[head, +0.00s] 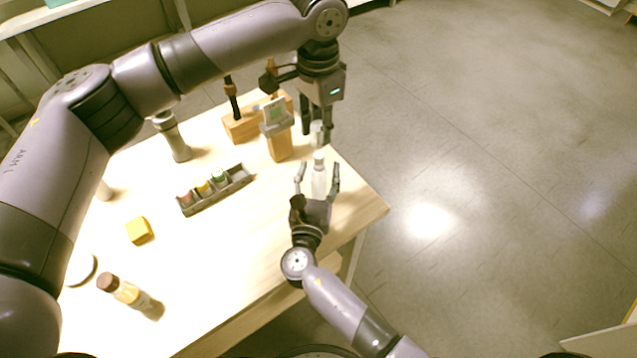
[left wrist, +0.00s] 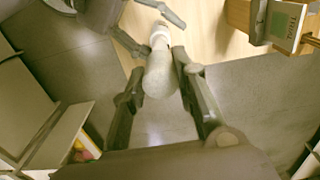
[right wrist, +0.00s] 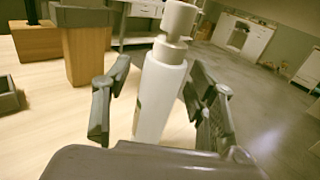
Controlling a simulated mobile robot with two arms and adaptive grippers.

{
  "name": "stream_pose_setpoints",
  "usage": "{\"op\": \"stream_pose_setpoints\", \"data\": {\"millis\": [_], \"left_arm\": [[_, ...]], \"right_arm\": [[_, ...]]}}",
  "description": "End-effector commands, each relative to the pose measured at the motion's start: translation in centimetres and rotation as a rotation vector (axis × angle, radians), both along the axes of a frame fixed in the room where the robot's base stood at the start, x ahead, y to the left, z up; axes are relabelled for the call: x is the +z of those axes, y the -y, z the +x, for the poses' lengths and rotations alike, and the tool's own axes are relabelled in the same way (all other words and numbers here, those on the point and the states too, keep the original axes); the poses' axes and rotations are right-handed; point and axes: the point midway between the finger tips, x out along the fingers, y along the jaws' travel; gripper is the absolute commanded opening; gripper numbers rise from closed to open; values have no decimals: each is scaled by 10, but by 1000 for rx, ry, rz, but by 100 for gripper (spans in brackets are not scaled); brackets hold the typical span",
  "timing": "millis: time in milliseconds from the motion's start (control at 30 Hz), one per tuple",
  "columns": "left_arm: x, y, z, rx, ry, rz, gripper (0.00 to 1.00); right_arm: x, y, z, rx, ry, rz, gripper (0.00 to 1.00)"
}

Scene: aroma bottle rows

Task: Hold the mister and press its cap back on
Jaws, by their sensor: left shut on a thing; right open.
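The mister (head: 319,181) is a white bottle with a spray top, upright near the right edge of the table. In the right wrist view the mister (right wrist: 160,92) stands between the fingers of my open right gripper (right wrist: 152,100), with a gap at its left side. My right gripper (head: 319,172) comes in low from the front. My left gripper (head: 318,127) points down above the mister, shut on the pale cap (head: 317,132). In the left wrist view the cap (left wrist: 159,78) hides part of the mister below. The cap looks apart from the spray top.
A wooden block with a green-faced card (head: 275,112) stands close left of my left gripper. A grey tray (head: 216,198) holds several small jars. A yellow cube (head: 139,231) and a brown-capped bottle (head: 130,292) are further left. The table's right edge is near the mister.

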Motion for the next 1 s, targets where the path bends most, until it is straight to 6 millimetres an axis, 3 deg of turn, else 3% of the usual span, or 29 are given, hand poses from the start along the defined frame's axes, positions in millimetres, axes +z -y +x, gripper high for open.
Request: {"op": "stream_pose_setpoints", "data": {"millis": [133,900,1000], "left_arm": [[0,0,0,0,0,0,18],[0,0,0,0,0,0,18],[0,0,0,0,0,0,18]], "right_arm": [[0,0,0,0,0,0,51],[0,0,0,0,0,-1,0],[0,0,0,0,0,-1,0]]}}
